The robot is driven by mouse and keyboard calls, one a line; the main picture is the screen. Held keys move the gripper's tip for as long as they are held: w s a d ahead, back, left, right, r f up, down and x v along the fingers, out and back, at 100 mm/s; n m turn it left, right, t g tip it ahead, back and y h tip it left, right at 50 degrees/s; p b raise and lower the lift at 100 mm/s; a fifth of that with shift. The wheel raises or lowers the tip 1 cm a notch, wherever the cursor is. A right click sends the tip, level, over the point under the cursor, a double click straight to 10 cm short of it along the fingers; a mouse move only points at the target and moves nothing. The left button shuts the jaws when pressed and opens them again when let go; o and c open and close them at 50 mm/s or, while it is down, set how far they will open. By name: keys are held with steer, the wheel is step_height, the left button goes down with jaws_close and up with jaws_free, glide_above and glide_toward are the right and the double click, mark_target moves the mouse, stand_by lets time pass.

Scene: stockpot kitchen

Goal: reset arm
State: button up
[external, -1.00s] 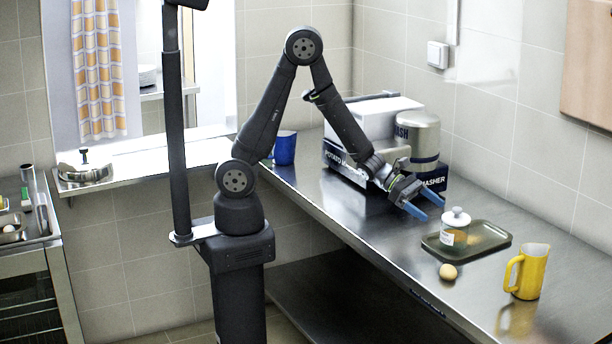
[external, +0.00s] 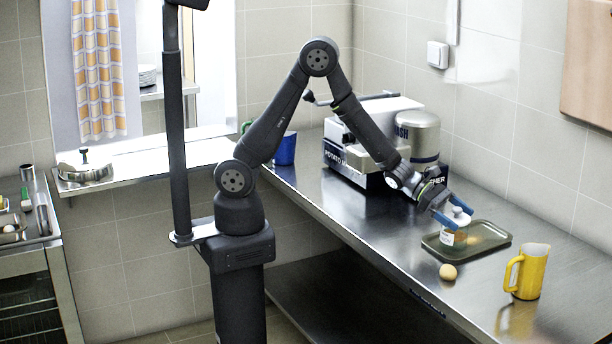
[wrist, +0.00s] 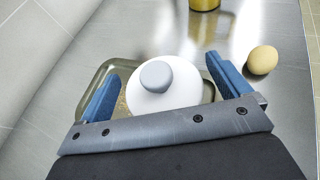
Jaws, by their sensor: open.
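My gripper (external: 453,217) is open, its blue fingers on either side of the top of a small glass jar (external: 448,238) with a white lid. The jar stands upright on a dark green tray (external: 490,241). In the wrist view the jar's white lid and round grey-white knob (wrist: 156,76) lie between the two spread fingers of my gripper (wrist: 160,85). Gaps show between the lid and the fingers, so they look apart. The lower part of the jar is hidden under the lid in that view.
A yellow potato or egg-like item (external: 448,272) lies on the steel counter in front of the tray. A yellow jug (external: 529,271) stands to the right. The potato masher machine (external: 352,165) stands behind my forearm, and a blue mug (external: 285,149) is farther left.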

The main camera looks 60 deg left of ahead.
steer(key=shift+s+d+r, duration=0.2)
steer(key=shift+s+r, duration=0.4)
steer(key=shift+s, duration=0.15)
steer(key=shift+s+d+r, duration=0.15)
steer(key=shift+s+r, duration=0.4)
steer(key=shift+s, duration=0.2)
